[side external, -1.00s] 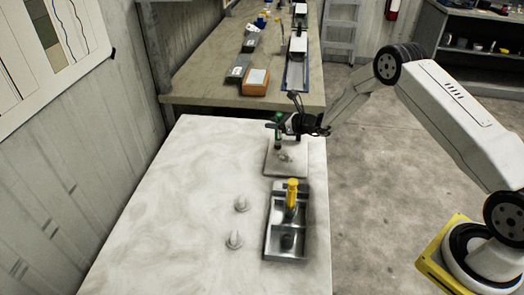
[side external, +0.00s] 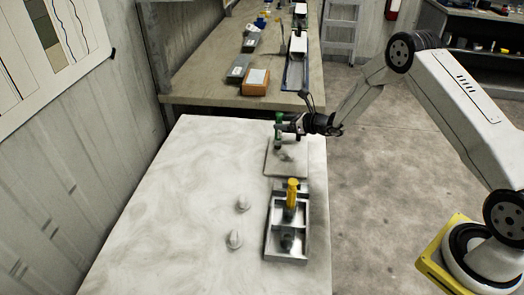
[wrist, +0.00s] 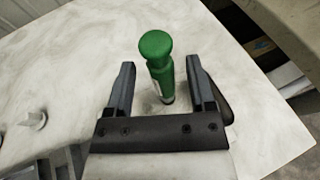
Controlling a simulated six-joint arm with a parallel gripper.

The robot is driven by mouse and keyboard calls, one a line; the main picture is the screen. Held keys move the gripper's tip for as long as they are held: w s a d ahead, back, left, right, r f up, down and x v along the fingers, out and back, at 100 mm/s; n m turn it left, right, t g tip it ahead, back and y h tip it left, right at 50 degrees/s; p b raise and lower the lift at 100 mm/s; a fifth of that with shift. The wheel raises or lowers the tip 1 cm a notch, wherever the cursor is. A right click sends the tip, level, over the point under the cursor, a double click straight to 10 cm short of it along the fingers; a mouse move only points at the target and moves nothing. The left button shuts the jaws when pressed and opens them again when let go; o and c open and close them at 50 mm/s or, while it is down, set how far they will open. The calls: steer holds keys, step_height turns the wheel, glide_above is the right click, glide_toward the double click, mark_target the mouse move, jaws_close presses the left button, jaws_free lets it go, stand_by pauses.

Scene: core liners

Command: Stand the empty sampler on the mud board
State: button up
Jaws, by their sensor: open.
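The sampler with the green handle (side external: 279,131) is upright at the left part of the grey mud board (side external: 288,168) in the side view. Its foot looks to be on the board, though contact is hard to make out. In the wrist view the green sampler (wrist: 160,67) stands between my two spread fingers, with a gap on each side. My gripper (side external: 289,127) is open beside it, coming from the right. A second sampler with a yellow handle (side external: 292,193) stands in the metal tray (side external: 268,243).
Two small pale cones (side external: 235,239) sit on the white table (side external: 165,205) left of the tray. The left of the table is clear. A rear bench (side external: 210,88) holds an orange box (side external: 255,82) and several other items.

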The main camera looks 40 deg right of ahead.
steer(key=v, duration=0.8)
steer(key=shift+s+r, duration=0.1)
steer(key=shift+s, duration=0.1)
stand_by(0.4)
steer(key=s+a+r+n+g+y, duration=0.2)
steer(key=s+a+r+n+g, duration=0.1)
steer(key=s+a+n+g, duration=0.75)
steer(key=s+r+n+h, duration=0.2)
steer(key=s+n+h, duration=0.2)
steer(key=s+n, duration=0.3)
steer(key=s+r+n+h, duration=0.2)
steer(key=s+n, duration=0.6)
steer(key=n, duration=0.6)
steer(key=shift+a+r+h, duration=0.2)
steer(key=shift+r+h, duration=0.2)
steer(key=shift+h, duration=0.5)
